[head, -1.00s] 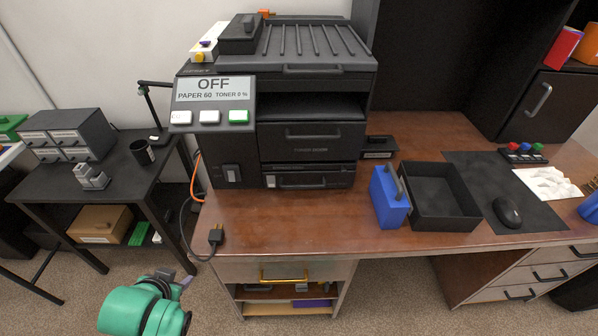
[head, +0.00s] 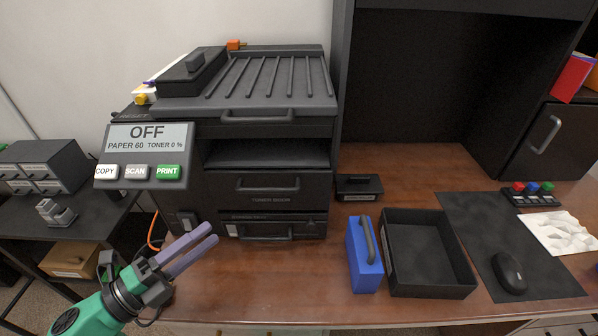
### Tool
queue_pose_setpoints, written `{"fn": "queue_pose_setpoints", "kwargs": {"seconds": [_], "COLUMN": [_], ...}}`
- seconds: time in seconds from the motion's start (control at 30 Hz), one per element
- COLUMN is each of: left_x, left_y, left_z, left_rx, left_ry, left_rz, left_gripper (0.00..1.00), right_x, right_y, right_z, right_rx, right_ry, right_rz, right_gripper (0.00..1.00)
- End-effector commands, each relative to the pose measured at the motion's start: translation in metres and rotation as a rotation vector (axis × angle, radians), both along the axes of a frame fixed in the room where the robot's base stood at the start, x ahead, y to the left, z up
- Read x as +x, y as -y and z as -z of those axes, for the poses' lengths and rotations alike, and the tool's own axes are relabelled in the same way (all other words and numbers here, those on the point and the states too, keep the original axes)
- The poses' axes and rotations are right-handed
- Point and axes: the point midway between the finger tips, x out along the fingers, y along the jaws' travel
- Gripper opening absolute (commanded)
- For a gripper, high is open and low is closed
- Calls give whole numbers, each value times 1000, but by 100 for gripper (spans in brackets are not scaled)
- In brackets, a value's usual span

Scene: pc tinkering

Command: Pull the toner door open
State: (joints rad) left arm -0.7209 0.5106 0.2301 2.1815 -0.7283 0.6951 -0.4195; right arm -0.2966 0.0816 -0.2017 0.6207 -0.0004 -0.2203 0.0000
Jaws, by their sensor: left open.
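The black printer (head: 222,140) stands on the brown desk. Its toner door (head: 270,199) is the labelled front panel with a dark bar handle (head: 268,184), under the open output slot. The door looks shut, flush with the front. My left gripper (head: 212,233) is at the lower left of the printer, its two lilac fingers pointing up and right. It is open and empty, in front of the printer's lower left corner, apart from the door handle. My right gripper is not in view.
Below the toner door is another drawer with a handle (head: 276,232). The display panel (head: 148,150) reads OFF, toner 0 %. A blue handled box (head: 362,262), a black open tray (head: 430,283) and a black cartridge-like item (head: 358,187) are right of the printer. Desk in front is clear.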

Motion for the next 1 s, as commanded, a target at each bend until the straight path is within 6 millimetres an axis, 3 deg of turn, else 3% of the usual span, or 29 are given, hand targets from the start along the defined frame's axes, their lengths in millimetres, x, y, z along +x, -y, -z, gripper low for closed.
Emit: {"fn": "queue_pose_setpoints", "kwargs": {"seconds": [0.1, 0.17, 0.37, 0.47, 0.7, 1.0], "left_x": [1, 7, 41, 60, 94, 100], "left_y": [5, 11, 45, 64, 98, 105], "left_z": [-1, -3, -13, -16, -19, -17], "left_rx": [8, 7, 6, 5, 4, 4], "left_ry": [6, 8, 10, 9, 6, 3], "left_rz": [15, 16, 15, 14, 11, 12], "left_gripper": [46, 46, 46, 46, 46, 46], "right_x": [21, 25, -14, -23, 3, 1], "right_y": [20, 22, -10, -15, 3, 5], "right_z": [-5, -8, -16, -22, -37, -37], "right_rx": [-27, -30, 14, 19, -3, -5], "right_ry": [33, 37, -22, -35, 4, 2], "right_rz": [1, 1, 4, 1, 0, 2], "right_gripper": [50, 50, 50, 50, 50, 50]}}
